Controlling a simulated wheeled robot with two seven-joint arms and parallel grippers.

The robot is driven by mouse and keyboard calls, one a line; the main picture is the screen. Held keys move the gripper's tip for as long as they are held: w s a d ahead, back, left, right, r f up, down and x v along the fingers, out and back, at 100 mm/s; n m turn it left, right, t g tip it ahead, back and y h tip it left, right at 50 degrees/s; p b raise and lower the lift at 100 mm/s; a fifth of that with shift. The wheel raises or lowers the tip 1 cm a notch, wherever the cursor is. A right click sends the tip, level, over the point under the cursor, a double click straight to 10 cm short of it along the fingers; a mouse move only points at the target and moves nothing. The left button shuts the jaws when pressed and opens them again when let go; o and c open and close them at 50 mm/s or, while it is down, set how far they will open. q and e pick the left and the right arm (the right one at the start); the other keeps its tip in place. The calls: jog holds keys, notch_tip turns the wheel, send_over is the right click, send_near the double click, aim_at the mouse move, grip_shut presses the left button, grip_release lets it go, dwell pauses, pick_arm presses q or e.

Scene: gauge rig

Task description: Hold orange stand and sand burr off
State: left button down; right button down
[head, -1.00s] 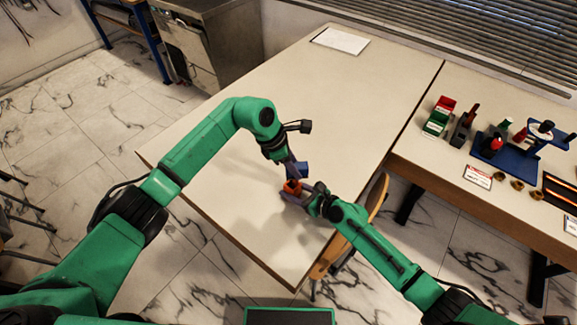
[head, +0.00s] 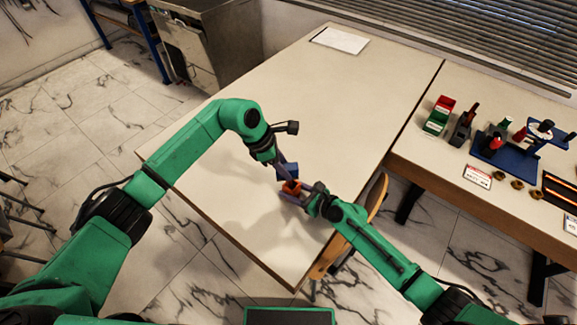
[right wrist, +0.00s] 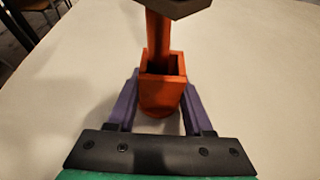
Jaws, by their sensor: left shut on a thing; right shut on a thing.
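The orange stand (head: 291,187) is between the fingers of my right gripper (head: 295,194), above the table. In the right wrist view the orange stand (right wrist: 162,95) shows a box-like part with an open top and a post, between the two purple fingers of the right gripper (right wrist: 160,90). A dark, angular piece (right wrist: 172,8) is cut off at the top there; I cannot tell what it is. My left gripper (head: 279,163) is shut on a blue block (head: 288,171), just beyond the stand. I cannot tell whether they touch. No burr can be made out.
The pale table (head: 330,100) is mostly clear, with a white sheet (head: 340,40) at its far end. A side bench on the right holds a green-and-red bin (head: 438,117), a blue fixture (head: 500,147) and several brass pieces. A wooden chair (head: 373,205) stands by the table's right edge.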

pick_arm(q)
jog(key=shift+a+f, duration=0.1)
jog(key=shift+f, duration=0.15)
jog(key=shift+w+d, duration=0.15)
jog(key=shift+d, duration=1.35)
jog(key=shift+s+a+f, duration=0.1)
jog(key=shift+s+a, duration=0.05)
jog(key=shift+a, duration=0.65)
jog(key=shift+s+a, duration=0.15)
jog(key=shift+a, duration=0.65)
jog(key=shift+d, duration=0.1)
jog(key=shift+w+d, duration=0.15)
jog(key=shift+d, duration=0.45)
